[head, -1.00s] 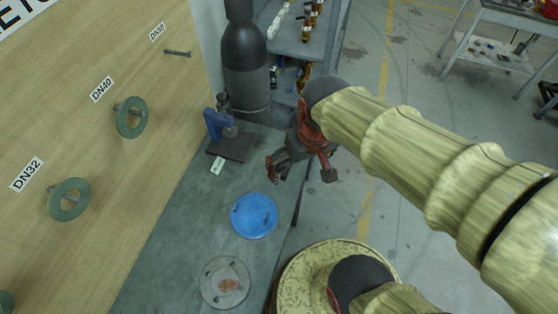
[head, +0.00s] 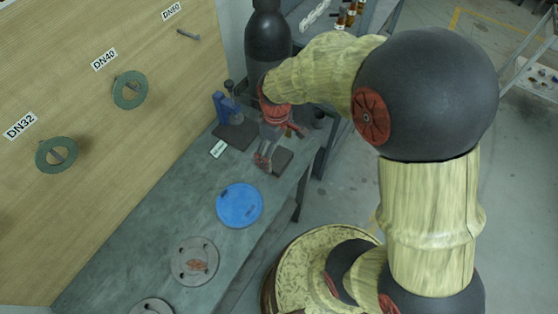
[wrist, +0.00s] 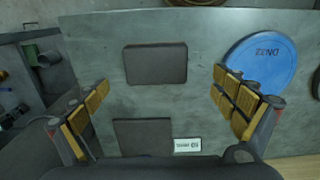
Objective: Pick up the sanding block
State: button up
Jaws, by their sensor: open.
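A dark grey rectangular block (wrist: 155,63), which I take for the sanding block, lies flat on the grey bench. In the head view the block (head: 284,160) shows partly, right beside my gripper (head: 265,162). In the wrist view my gripper (wrist: 162,88) is open and empty, its yellow-padded fingers wide apart to the left and right of the block. The fingers look to be above the bench and not touching the block.
A blue disc (head: 240,205) lies on the bench; it shows at the right in the wrist view (wrist: 262,65). A blue stand with a dark base (head: 236,137) and a white card (head: 218,149) are close by. A dark gas cylinder (head: 267,45) stands behind.

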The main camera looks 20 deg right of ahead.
aim_at(279, 159)
jog(key=f, duration=0.2)
jog(key=f+b, duration=0.1)
jog(key=f, duration=0.3)
jog(key=shift+w+d, duration=0.1)
jog(key=shift+d, duration=0.25)
jog(key=shift+c, duration=1.2)
jog(key=c, duration=1.1)
jog(key=shift+c, duration=0.7)
